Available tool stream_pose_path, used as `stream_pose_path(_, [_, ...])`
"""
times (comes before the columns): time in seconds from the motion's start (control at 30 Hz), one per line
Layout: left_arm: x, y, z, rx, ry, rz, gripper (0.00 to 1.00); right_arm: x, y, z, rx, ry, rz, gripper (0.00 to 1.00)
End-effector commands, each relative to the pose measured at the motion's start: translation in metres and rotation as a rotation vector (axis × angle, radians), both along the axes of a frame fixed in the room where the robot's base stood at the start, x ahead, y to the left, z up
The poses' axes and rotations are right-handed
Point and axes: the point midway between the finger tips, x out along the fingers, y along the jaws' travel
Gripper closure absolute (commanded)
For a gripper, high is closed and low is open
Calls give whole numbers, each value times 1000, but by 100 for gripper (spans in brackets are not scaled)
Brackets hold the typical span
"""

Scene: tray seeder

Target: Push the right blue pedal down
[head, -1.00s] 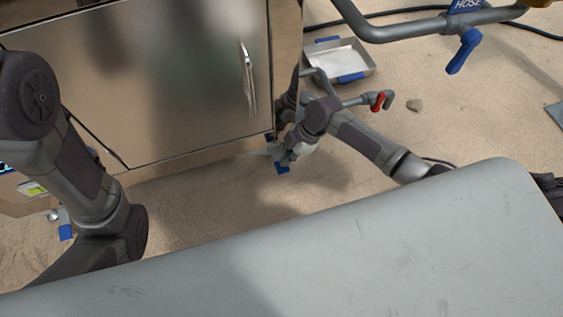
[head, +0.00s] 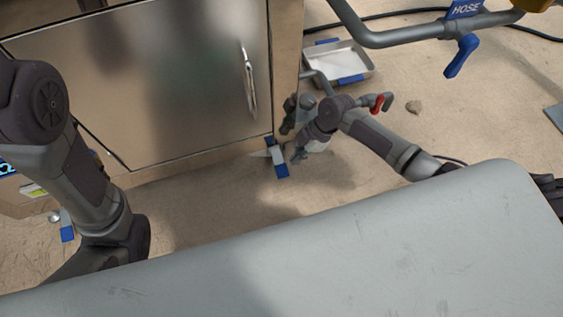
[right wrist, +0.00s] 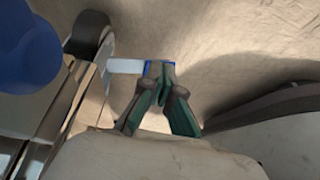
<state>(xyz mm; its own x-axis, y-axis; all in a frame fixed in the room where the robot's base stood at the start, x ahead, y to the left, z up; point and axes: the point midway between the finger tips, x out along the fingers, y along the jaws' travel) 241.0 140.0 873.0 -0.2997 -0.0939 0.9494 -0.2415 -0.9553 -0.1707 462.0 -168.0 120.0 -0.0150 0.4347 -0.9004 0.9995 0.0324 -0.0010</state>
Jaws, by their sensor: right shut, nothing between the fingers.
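The right blue pedal (head: 281,170) sticks out at the foot of the metal cabinet, near its right corner, on a pale metal lever. My right gripper (head: 298,157) is low, just right of the pedal in the head view; its fingers are small and dim there. In the right wrist view my right gripper (right wrist: 161,76) is shut and empty, its tips overlapping the pedal's blue end (right wrist: 172,64). I cannot tell whether they touch, or how far down the pedal is. My left arm shows at the left, but its gripper is out of view.
The metal cabinet (head: 150,80) with an upright door handle stands close beside my right gripper. Another blue pedal (head: 67,232) is at the far left. A shallow metal tray (head: 338,62), pipes and a red-handled valve (head: 377,103) are behind. Sandy floor is clear in front.

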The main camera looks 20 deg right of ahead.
Motion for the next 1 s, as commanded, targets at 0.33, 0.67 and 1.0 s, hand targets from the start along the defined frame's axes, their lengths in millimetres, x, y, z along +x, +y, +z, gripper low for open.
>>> stream_pose_path(0.33, [0,0,0,0,0,0,60,2,-32,63,-3,-5,-1,100])
stream_pose_path(0.67, [0,0,0,0,0,0,60,2,-49,100,-1,-2,-1,100])
stream_pose_path(1.0, [0,0,0,0,0,0,60,2,-49,102,0,0,-1,100])
